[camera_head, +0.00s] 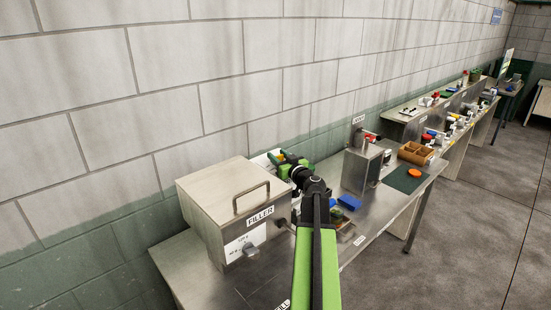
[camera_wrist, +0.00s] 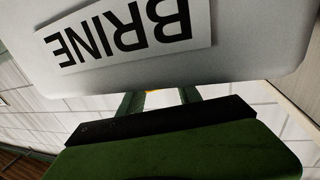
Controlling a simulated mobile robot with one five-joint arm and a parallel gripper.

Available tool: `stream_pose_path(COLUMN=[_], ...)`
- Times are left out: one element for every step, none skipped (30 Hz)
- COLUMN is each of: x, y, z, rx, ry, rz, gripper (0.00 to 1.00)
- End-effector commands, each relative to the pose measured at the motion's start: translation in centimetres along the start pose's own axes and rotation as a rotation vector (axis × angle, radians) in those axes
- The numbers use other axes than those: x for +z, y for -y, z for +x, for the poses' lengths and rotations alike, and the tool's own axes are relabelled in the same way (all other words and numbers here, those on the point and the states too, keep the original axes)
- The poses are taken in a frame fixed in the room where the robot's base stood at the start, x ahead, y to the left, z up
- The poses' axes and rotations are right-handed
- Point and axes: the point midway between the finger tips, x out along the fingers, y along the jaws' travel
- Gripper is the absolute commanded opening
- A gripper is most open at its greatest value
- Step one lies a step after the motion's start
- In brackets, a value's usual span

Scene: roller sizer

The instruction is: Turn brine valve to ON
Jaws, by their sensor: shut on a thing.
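A white plate with the upside-down word BRINE (camera_wrist: 125,38) fills the top of the wrist view. My gripper (camera_wrist: 160,97) is right up against this plate, with its two dark fingers reaching behind its lower edge. A small yellow-orange bit shows between the fingers. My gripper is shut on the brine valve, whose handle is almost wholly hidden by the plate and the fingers. In the head view my green gripper (camera_head: 284,162) is behind the filler box, beside a white panel edge (camera_head: 262,160). The valve's ON and OFF marks cannot be seen.
The steel FILLER box (camera_head: 222,195) with a lid handle stands close left of my arm. A steel box (camera_head: 362,168) with a red part, a blue block (camera_head: 349,202), a wooden tray (camera_head: 416,153) and a green mat (camera_head: 404,180) are on the bench. The floor at right is clear.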

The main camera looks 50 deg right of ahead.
Motion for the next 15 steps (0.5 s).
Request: stream_pose_path(x=[-0.03, -0.03, -0.03, -0.03, -0.03, -0.02, -0.02, -0.02, -0.02, -0.02, -0.02, -0.02, -0.02, -0.02, -0.02], y=[0.22, 0.15, 0.11, 0.08, 0.05, 0.02, 0.01, 0.01, 0.00, 0.00, 0.00, -0.01, -0.01, -0.01, -0.02], z=[-0.10, -0.09, -0.07, -0.06, -0.04, -0.03, -0.03, -0.03, -0.03, -0.03, -0.03, -0.03, -0.04, -0.04, -0.04], rx=[0.018, 0.029, 0.036, 0.039, 0.040, 0.040, 0.040, 0.040, 0.040, 0.039, 0.039, 0.039, 0.039, 0.039, 0.039], ry=[-0.001, -0.001, -0.001, -0.001, -0.001, 0.000, 0.000, 0.000, 0.000, 0.000, 0.000, 0.000, 0.000, 0.000, 0.000], rz=[0.001, 0.001, 0.001, 0.001, 0.001, 0.001, 0.001, 0.001, 0.001, 0.001, 0.001, 0.001, 0.001, 0.001, 0.001], gripper=[0.00, 0.00, 0.00, 0.00, 0.00, 0.00, 0.00, 0.00, 0.00, 0.00, 0.00, 0.45, 0.49, 0.53, 0.58])
